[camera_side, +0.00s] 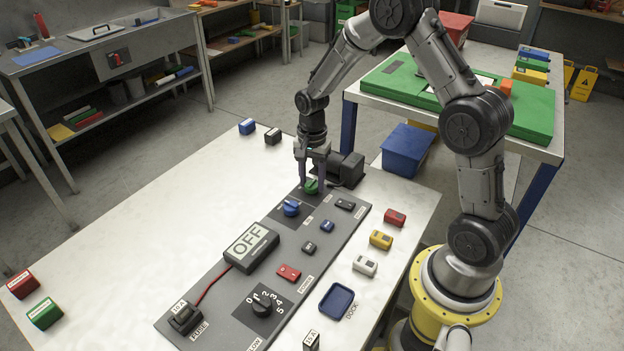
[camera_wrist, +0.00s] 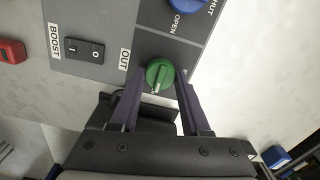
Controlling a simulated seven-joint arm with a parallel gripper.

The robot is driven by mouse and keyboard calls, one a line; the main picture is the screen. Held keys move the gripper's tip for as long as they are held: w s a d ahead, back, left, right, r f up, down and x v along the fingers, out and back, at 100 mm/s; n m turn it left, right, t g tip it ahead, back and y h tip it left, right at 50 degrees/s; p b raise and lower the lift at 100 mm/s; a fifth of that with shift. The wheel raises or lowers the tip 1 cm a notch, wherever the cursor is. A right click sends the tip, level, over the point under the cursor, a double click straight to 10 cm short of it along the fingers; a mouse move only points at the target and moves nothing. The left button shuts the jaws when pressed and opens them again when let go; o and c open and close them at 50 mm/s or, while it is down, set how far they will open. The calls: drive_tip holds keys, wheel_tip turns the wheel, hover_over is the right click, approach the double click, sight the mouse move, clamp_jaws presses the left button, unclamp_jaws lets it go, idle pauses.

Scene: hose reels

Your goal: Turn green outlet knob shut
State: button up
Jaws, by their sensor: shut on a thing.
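The green outlet knob (camera_side: 311,186) sits at the far end of the grey panel (camera_side: 222,277). My gripper (camera_side: 312,184) points down over it, with a finger on each side. In the wrist view the green knob (camera_wrist: 160,75) lies between the two dark fingers of my gripper (camera_wrist: 162,80), which are closed on its sides. A pale pointer mark on the knob points toward the lower left in that view. The label OUT is beside it; the other labels by the knob are partly hidden by a finger.
A blue knob (camera_side: 291,208) marked OPEN and SHUT in the wrist view is next to the green one. A dark motor-like block (camera_side: 347,169) stands close behind my gripper. The OFF display (camera_side: 250,247) and a dial (camera_side: 264,303) are nearer. The white table's left side is mostly clear.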

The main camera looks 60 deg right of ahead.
clamp_jaws()
drive_tip(key=shift+n, duration=0.3)
drive_tip(key=n, duration=0.8)
drive_tip(key=shift+w, duration=0.1)
drive_tip(key=n, duration=0.9)
drive_tip(key=shift+a+r, duration=0.1)
drive_tip(key=shift+n, duration=0.3)
drive_tip(key=o, duration=1.1)
unclamp_jaws()
